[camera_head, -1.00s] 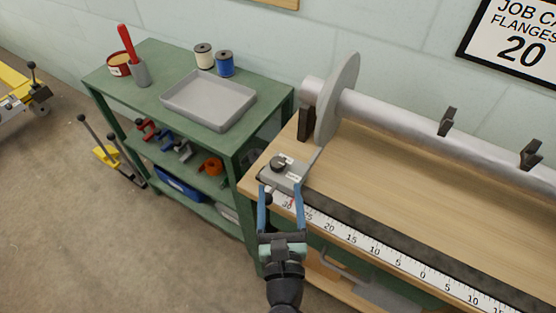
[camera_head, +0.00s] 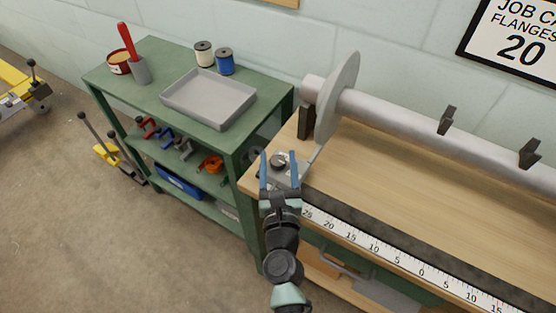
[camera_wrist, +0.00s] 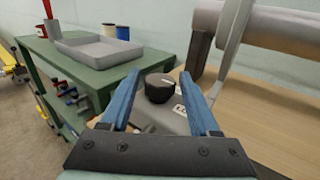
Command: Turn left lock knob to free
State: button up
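The left lock knob (camera_head: 278,160) is a dark round knob on a grey metal block (camera_head: 293,165) at the left end of the wooden bench. In the wrist view the knob (camera_wrist: 160,88) appears between and beyond my two blue fingertips, apart from both. My gripper (camera_head: 279,157) is open, its fingers either side of the knob in the head view; it also shows open in the wrist view (camera_wrist: 163,82). A pale label with lettering (camera_wrist: 181,110) lies beside the knob, partly hidden by the right finger. Whether the fingers are level with the knob is unclear.
A grey flange disc (camera_head: 337,98) on a metal roller (camera_head: 400,119) stands behind the block. A white ruler (camera_head: 375,244) runs along the bench front. A green shelf cart (camera_head: 150,107) with a grey tray (camera_head: 209,97) stands close at left.

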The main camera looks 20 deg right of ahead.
grip_shut()
